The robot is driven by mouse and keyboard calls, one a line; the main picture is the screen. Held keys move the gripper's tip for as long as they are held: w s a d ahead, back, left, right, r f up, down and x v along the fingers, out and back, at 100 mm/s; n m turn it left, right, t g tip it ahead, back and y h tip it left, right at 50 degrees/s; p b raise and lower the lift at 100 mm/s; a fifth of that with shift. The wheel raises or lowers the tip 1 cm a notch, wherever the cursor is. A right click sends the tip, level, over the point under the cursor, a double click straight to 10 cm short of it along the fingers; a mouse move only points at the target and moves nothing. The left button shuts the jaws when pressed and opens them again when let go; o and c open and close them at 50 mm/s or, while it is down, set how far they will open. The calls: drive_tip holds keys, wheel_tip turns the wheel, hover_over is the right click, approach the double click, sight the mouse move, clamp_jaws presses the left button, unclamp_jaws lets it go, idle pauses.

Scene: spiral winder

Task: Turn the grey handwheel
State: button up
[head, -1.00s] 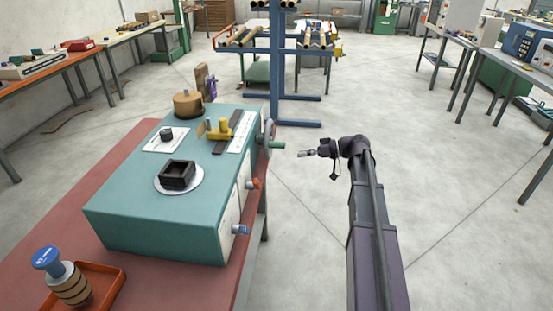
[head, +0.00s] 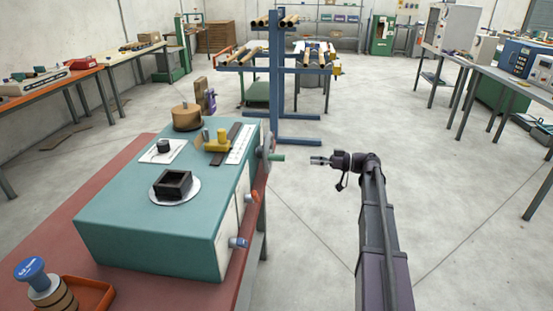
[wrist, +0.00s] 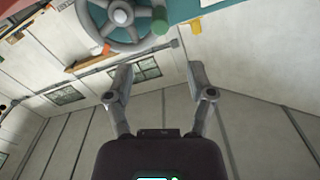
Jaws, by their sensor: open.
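The grey handwheel (head: 265,140) is on the right side of the teal winder box (head: 140,230), seen nearly edge-on. Its green handle (head: 278,157) sticks out to the right. My gripper (head: 312,161) points left at the handle, with a clear gap between them. In the wrist view the handwheel (wrist: 121,15) is at the top, partly cut off, with its spokes and hub showing. The handle (wrist: 160,24) shows there end-on near the rim. My gripper (wrist: 160,78) is open and empty, and the wheel lies beyond its fingertips.
The red bench (head: 60,220) carries the winder. An orange knob (head: 254,197) and a blue knob (head: 238,242) stick out of the box's right side below the wheel. A blue rack (head: 276,80) with tubes stands behind. The floor to the right is clear.

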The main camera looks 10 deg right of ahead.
sight(269, 157)
drive_tip(key=x, duration=1.3)
drive_tip(key=shift+w+a, duration=0.1)
drive_tip(key=shift+a, duration=0.1)
clamp_jaws()
